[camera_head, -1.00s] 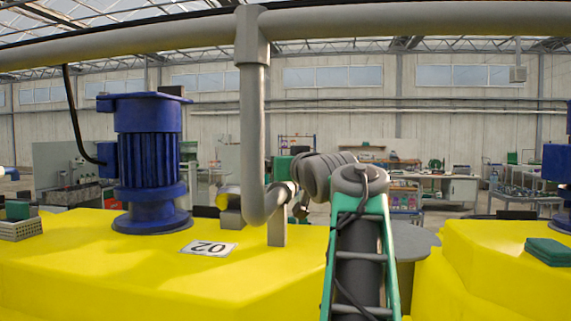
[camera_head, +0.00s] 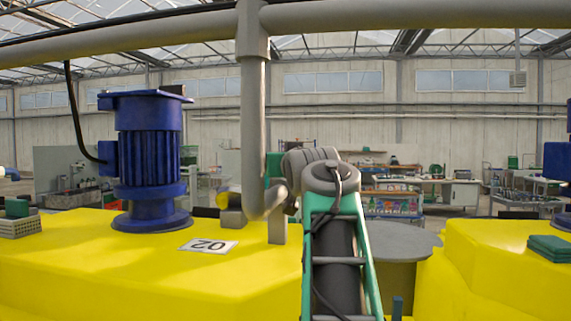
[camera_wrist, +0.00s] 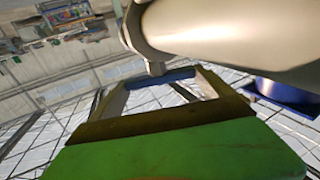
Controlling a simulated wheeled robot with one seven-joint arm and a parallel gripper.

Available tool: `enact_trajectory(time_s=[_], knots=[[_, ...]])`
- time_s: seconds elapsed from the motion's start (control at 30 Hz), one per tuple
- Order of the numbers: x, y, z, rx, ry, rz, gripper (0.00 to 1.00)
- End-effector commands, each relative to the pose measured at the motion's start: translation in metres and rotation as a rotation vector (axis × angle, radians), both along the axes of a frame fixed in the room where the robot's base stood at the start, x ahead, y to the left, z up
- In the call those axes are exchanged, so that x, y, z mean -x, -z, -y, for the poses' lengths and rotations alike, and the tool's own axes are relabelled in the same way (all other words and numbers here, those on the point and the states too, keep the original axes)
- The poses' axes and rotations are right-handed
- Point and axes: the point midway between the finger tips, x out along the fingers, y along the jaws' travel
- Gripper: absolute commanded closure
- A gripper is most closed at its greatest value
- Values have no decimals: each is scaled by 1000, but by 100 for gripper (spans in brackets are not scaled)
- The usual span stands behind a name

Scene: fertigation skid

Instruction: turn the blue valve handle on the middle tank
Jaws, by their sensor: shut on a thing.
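The blue valve handle (camera_wrist: 172,77) shows in the wrist view as a narrow bar beneath a grey pipe fitting. My gripper (camera_wrist: 158,80) has its fingers at the two ends of this bar and is shut on it. In the head view my arm hides the gripper and the handle. The middle tank (camera_head: 120,270) is yellow and carries a label (camera_head: 208,246) reading 02. A grey vertical pipe (camera_head: 254,130) comes down to the tank top beside my arm.
A blue motor (camera_head: 150,160) stands on the tank left of the pipe. A horizontal grey pipe (camera_head: 420,20) crosses overhead. Another yellow tank (camera_head: 480,270) is at the right with a green stack (camera_head: 549,248) on it. A thick pipe (camera_wrist: 240,35) runs close to my gripper.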

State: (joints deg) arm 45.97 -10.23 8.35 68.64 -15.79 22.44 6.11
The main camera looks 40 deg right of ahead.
Motion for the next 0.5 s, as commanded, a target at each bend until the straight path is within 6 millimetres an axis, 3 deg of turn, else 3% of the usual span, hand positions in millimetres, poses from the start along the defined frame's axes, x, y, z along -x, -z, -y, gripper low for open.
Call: enact_trajectory(time_s=[0.13,0.37,0.5], knots=[[0,0,0,-2,0,1,0],[1,0,0,-1,0,1,0],[14,1,-7,2,2,3,0]])
